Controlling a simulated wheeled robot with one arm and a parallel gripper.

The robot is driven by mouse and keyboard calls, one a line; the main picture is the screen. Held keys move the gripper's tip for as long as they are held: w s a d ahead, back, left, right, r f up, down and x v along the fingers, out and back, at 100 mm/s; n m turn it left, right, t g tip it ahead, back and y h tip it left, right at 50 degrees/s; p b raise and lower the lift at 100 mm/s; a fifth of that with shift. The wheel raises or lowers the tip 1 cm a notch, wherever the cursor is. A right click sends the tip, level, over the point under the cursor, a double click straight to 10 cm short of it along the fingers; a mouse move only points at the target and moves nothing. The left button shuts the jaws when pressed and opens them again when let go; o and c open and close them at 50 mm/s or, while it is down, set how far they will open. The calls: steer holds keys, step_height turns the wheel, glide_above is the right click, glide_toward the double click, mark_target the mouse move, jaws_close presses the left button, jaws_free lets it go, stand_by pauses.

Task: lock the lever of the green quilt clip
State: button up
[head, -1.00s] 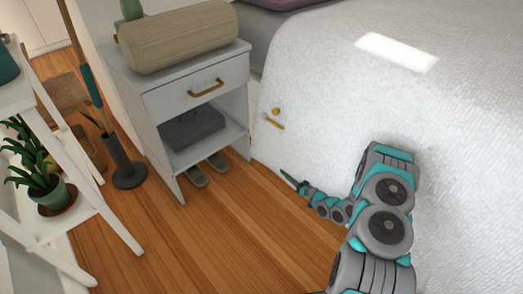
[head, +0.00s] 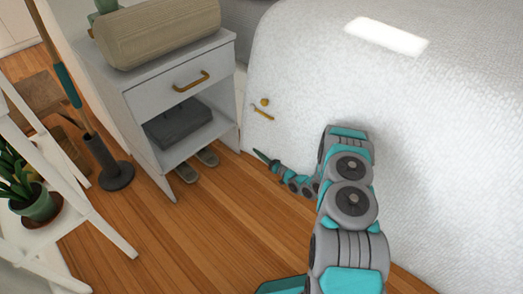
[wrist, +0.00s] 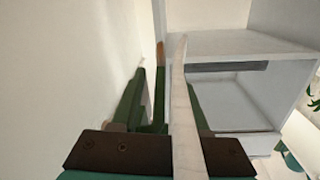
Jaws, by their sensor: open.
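A small gold knob (head: 264,102) and a thin gold lever-like bar (head: 262,113) sit on the side of the white quilt (head: 330,95), near its left edge. I see no green clip body around them. My gripper (head: 262,157) is low in front of the quilt, below the gold parts and apart from them, pointing up and left. It is small here, and its jaws are open. In the wrist view, dark green parts rise above a brown bar. A tan tip (wrist: 160,53) shows between them; I cannot tell what it belongs to. A pale strip (wrist: 181,110) crosses the view and hides part of the scene.
A white nightstand (head: 136,107) with a gold handle and a beige cylinder (head: 157,33) on top stands left of the bed. Slippers (head: 200,163) lie under it. A white plant stand (head: 80,215) is at lower left. Wood floor (head: 165,240) is free between.

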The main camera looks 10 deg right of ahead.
steer(key=shift+w+a, duration=0.1)
steer(key=shift+w, duration=0.05)
jaws_close()
stand_by(0.4)
stand_by(1.0)
